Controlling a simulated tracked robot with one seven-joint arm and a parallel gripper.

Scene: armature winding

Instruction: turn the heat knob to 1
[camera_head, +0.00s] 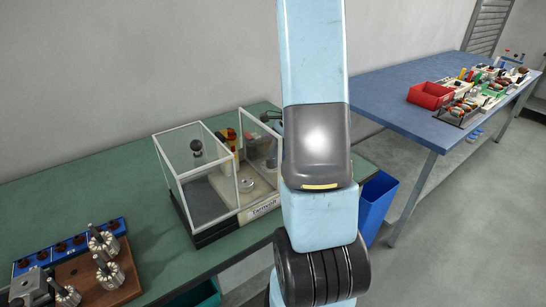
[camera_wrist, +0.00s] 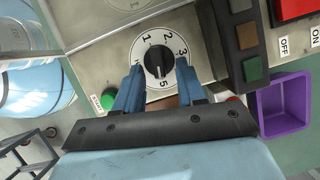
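In the wrist view the heat knob (camera_wrist: 158,58) is a round black knob on a white dial plate with printed numbers. The 1 is at its upper left, 2 and 3 at upper right, 5 below. A pale line on the knob seems to point down near the 5; its exact setting is hard to tell. My gripper (camera_wrist: 159,66) is open, its two blue fingers apart on the left and right of the knob. I see no clear contact, and the gap in depth cannot be judged. In the head view my arm hides the gripper and the knob.
The wrist view shows a green button (camera_wrist: 107,102) left, OFF and ON labels beside a red block (camera_wrist: 295,8) right, and a purple bin (camera_wrist: 308,104). The head view shows a clear-walled case (camera_head: 205,175) on the green bench (camera_head: 120,175) and a blue table (camera_head: 400,90).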

